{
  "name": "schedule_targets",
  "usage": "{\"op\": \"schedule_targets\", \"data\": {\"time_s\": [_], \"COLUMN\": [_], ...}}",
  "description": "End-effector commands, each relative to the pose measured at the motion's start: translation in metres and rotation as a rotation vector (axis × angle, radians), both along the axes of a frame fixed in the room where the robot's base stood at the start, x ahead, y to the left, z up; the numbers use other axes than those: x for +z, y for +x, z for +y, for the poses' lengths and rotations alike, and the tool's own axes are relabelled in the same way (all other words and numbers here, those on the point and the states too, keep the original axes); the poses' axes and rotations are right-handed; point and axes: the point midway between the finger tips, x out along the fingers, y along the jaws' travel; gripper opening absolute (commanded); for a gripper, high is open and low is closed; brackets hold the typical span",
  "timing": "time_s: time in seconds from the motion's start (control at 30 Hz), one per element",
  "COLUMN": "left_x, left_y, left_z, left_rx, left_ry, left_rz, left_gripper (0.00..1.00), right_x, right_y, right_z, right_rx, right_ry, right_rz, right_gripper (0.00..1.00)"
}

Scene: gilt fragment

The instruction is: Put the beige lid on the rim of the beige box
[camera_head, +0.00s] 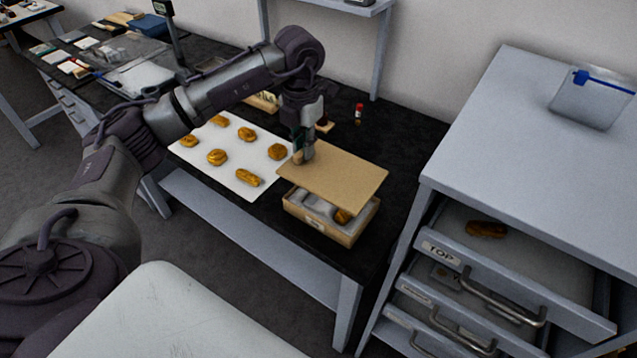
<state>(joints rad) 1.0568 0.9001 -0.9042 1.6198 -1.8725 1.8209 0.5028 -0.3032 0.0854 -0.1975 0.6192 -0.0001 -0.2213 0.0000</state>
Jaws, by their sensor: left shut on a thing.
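The beige lid (335,182) is a flat tan panel in the head view, held over the back part of the beige box. The beige box (347,237) stands on the black table near its front right edge. Its front is uncovered and shows a grey lining and a golden-brown piece (342,216) inside. My left gripper (303,154) is shut on the lid at its left edge. Whether the lid touches the box's back rim is hidden. My right gripper is not in view.
A white sheet (215,172) with several golden-brown pieces lies left of the box. A grey drawer cabinet (520,150) stands at right, its top drawer (460,215) open with one brown piece (487,229) inside. A small red-capped bottle (359,113) stands behind the lid.

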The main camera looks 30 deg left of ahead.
Motion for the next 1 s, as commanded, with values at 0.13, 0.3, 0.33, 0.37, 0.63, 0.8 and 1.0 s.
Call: {"op": "schedule_targets", "data": {"time_s": [0.13,0.3,0.33,0.37,0.63,0.8,1.0], "left_x": [-0.026,-0.040,-0.043,-0.045,-0.076,-0.077,-0.077], "left_y": [-0.001,0.000,-0.001,-0.001,0.000,0.000,0.000], "left_z": [0.000,0.000,0.000,0.000,0.000,0.000,0.000], "left_rx": [-0.002,-0.004,-0.004,-0.004,-0.005,-0.006,-0.006], "left_ry": [0.000,0.000,0.000,0.000,0.001,0.001,0.001], "left_rz": [0.003,0.001,0.002,0.002,0.000,-0.001,-0.001], "left_gripper": [0.00,0.00,0.00,0.00,0.00,0.00,0.39], "right_x": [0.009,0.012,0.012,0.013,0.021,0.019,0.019], "right_y": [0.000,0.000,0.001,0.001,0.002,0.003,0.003], "right_z": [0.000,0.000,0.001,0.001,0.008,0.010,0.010], "right_rx": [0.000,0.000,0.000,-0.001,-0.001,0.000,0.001], "right_ry": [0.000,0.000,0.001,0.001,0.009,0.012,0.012], "right_rz": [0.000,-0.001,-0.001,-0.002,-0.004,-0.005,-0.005], "right_gripper": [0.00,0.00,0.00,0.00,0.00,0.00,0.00]}}
